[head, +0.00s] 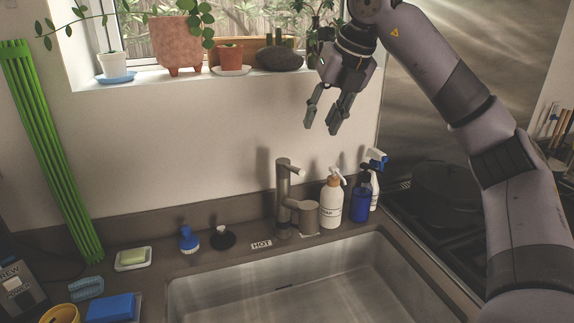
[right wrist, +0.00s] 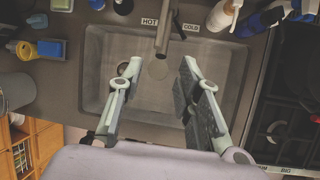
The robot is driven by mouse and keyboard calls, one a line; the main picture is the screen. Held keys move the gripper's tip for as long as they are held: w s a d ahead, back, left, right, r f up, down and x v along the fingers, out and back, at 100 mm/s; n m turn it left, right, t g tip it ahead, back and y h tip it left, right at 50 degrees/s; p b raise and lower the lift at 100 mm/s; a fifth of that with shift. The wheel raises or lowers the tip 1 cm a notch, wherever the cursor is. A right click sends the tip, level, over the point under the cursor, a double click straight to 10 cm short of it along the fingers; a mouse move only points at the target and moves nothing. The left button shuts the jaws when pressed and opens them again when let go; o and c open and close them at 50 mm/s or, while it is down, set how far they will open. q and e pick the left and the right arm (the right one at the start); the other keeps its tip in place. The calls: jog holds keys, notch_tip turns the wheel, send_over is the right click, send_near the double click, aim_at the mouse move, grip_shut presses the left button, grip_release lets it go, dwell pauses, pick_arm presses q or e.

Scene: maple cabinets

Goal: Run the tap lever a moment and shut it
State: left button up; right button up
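The grey metal tap (head: 283,200) stands upright behind the sink (head: 290,284), with a short arm at its top and a stubby cylinder on its right side. I cannot clearly tell which part is the lever. No water stream shows. In the right wrist view the tap (right wrist: 163,32) is at the top, beyond my fingertips. My right gripper (head: 321,126) is open and empty, raised above and apart from the tap; its spread fingers also show in the right wrist view (right wrist: 162,66). My left gripper is not in view.
A soap bottle (head: 331,202), a blue bottle (head: 361,200) and a spray bottle (head: 375,185) stand close right of the tap. A HOT label (head: 261,244), a black stopper (head: 222,238) and a blue brush (head: 188,240) lie to its left. Plant pots (head: 177,45) line the sill.

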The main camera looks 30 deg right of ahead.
send_near(298, 171)
jog(key=p+x, duration=0.1)
jog(key=x, duration=0.2)
jog(key=p+x, duration=0.1)
jog(key=x, duration=0.2)
jog(key=d+p+x, duration=0.1)
jog(key=x, duration=0.3)
jog(key=shift+w, duration=0.2)
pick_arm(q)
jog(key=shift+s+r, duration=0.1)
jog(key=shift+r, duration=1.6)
pick_arm(e)
jog(key=shift+w+f, duration=0.3)
jog(key=shift+f, duration=0.2)
jog(key=shift+c, duration=0.6)
grip_shut()
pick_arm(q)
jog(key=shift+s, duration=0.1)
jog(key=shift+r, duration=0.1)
pick_arm(e)
jog(key=shift+a+r, duration=0.1)
